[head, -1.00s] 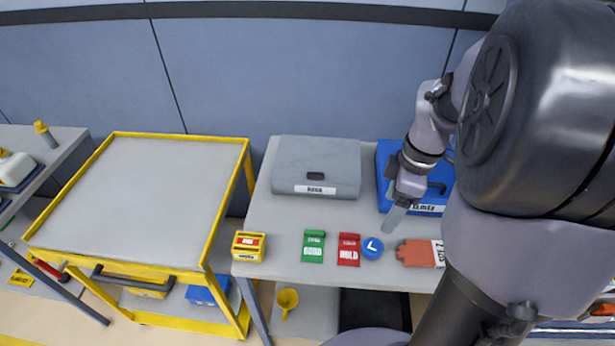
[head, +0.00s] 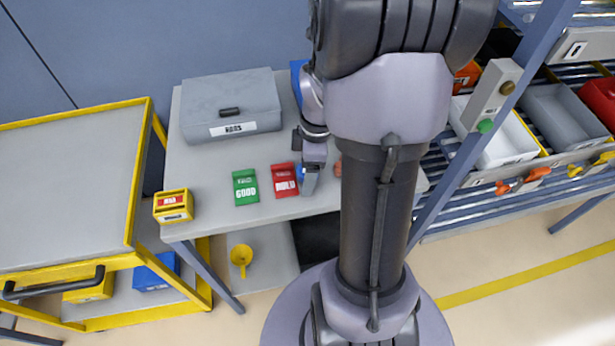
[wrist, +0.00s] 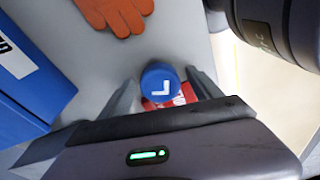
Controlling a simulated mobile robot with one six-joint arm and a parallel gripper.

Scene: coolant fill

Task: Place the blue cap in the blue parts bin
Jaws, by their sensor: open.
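The blue cap (wrist: 160,80) with a white L-shaped mark sits on the grey table, close to the red card. In the wrist view it lies between the two spread fingers of my gripper (wrist: 161,92), which is open. In the head view my gripper (head: 310,182) is low over the table's front part, and only a sliver of the blue cap (head: 299,172) shows beside it. A blue box (head: 155,272) stands on the yellow cart's lower shelf; I cannot tell whether it is the blue parts bin. A blue case (wrist: 22,90) on the table is mostly hidden by my arm in the head view.
Green (head: 246,187) and red (head: 285,180) cards, a yellow box (head: 174,206) and a grey case (head: 230,105) are on the table. An orange glove (wrist: 112,12) lies beyond the cap. A rack with grey (head: 565,118), white and red bins stands at right.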

